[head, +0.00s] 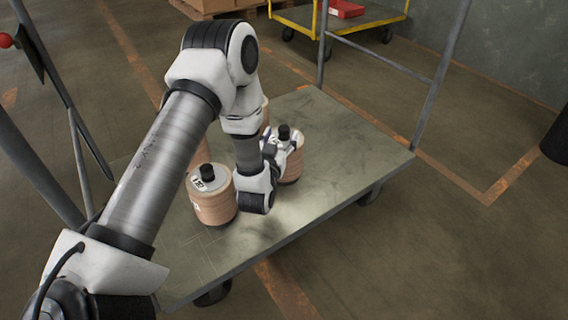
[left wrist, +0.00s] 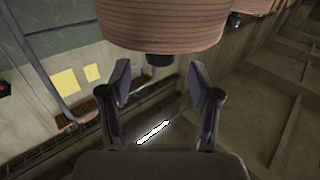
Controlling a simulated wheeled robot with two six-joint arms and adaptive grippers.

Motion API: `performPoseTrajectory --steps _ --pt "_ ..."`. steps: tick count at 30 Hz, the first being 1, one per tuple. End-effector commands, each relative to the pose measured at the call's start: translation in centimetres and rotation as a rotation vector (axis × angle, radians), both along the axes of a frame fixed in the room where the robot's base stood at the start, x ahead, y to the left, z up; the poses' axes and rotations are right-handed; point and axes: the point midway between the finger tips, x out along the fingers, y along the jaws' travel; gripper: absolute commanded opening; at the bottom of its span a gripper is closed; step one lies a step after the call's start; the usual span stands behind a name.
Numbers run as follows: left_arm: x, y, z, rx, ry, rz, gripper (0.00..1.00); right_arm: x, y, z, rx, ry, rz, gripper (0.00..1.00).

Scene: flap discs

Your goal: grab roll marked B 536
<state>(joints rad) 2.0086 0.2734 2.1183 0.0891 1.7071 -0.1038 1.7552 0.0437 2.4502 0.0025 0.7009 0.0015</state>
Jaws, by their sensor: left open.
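Several brown rolls with black knobs stand on a grey cart (head: 345,150) in the head view. The front roll (head: 214,207) has a label on its top. Another roll (head: 293,168) stands to its right, partly behind my left gripper. A roll behind (head: 198,150) is mostly hidden by my arm. No marking is readable, so I cannot tell which is B 536. My left gripper (head: 276,150) is at the right-hand roll. In the left wrist view, the gripper (left wrist: 158,80) is open and empty, with a roll (left wrist: 160,22) and its black knob ahead of the fingers.
Part of another roll (left wrist: 245,5) shows at the top of the left wrist view. The cart's right side is bare, with a metal handle frame (head: 436,85) at its far end. A yellow cart (head: 345,22) with a red tray (head: 345,9) stands behind.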

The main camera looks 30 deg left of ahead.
Motion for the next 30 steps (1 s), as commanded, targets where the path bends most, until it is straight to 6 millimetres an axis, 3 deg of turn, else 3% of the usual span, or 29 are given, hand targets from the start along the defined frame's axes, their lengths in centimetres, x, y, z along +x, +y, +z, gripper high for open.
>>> performPoseTrajectory --steps 3,7,13,14,19,30 --pt "2.1 0.8 -1.0 -0.001 -0.006 0.002 0.62 0.1 0.0 -2.7 0.0 -0.002 -0.004 0.4" --pt "3.8 1.3 -0.5 -0.002 -0.002 0.0 0.62 0.1 -0.1 -3.0 -0.001 -0.003 -0.006 0.4" --pt "4.0 1.4 -0.3 -0.002 0.002 -0.001 0.62 0.1 -0.1 -2.8 -0.001 -0.004 -0.006 0.4" --pt "4.0 1.4 -0.3 -0.002 0.002 -0.001 0.59 0.1 -0.1 -2.8 -0.001 -0.004 -0.006 0.4" --pt "4.0 1.4 -0.3 -0.002 0.002 -0.001 0.0 0.1 -0.1 -2.8 -0.001 -0.003 -0.006 0.4" --pt "4.0 1.4 0.3 -0.001 -0.004 -0.001 0.0 0.1 -0.1 -2.5 -0.001 -0.003 -0.006 0.4"
